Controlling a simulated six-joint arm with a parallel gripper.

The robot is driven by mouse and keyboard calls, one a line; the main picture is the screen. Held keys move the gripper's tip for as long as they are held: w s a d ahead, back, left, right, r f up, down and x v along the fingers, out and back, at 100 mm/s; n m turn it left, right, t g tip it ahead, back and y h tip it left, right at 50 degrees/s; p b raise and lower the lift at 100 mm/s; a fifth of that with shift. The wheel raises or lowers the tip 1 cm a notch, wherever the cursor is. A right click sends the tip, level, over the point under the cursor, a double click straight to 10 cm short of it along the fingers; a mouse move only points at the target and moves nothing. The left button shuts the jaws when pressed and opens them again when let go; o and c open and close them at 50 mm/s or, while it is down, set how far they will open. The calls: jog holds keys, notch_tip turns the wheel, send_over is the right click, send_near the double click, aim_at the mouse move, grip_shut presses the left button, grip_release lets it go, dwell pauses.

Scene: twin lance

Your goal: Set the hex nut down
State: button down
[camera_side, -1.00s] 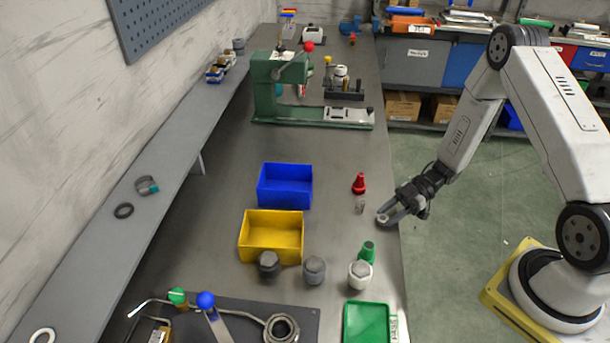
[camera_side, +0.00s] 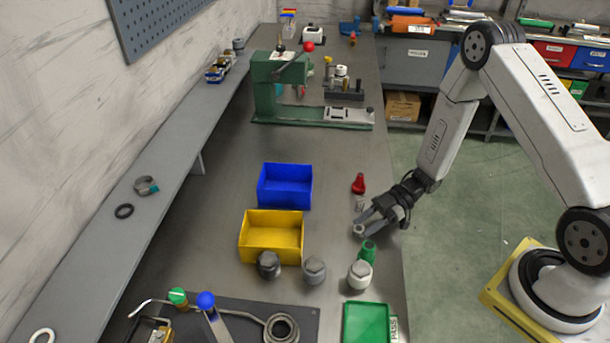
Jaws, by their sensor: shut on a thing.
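The hex nut (camera_side: 358,230) is a small, light grey ring at the tips of my gripper (camera_side: 361,227). My gripper is shut on it, at the right side of the grey bench. The nut is small in this view, and the fingers hide part of it. It appears to be just above the bench, left of and a little beyond the green cone-shaped piece (camera_side: 367,251); I cannot tell whether it touches the surface.
A red cone-shaped piece (camera_side: 358,184) and a small grey piece (camera_side: 360,204) stand behind my gripper. A yellow bin (camera_side: 272,253) and blue bin (camera_side: 285,200) are left. A white hex-topped piece (camera_side: 360,274) and green tray (camera_side: 366,324) lie nearer. Bare bench separates bins and gripper.

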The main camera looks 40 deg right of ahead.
jog(key=shift+f, duration=0.2)
jog(key=shift+c, duration=1.8)
grip_release()
jog(key=shift+d, duration=0.1)
jog(key=shift+r+v, duration=0.1)
jog(key=shift+v, duration=1.8)
jog(key=shift+r+v, duration=0.15)
jog(key=shift+v, duration=1.75)
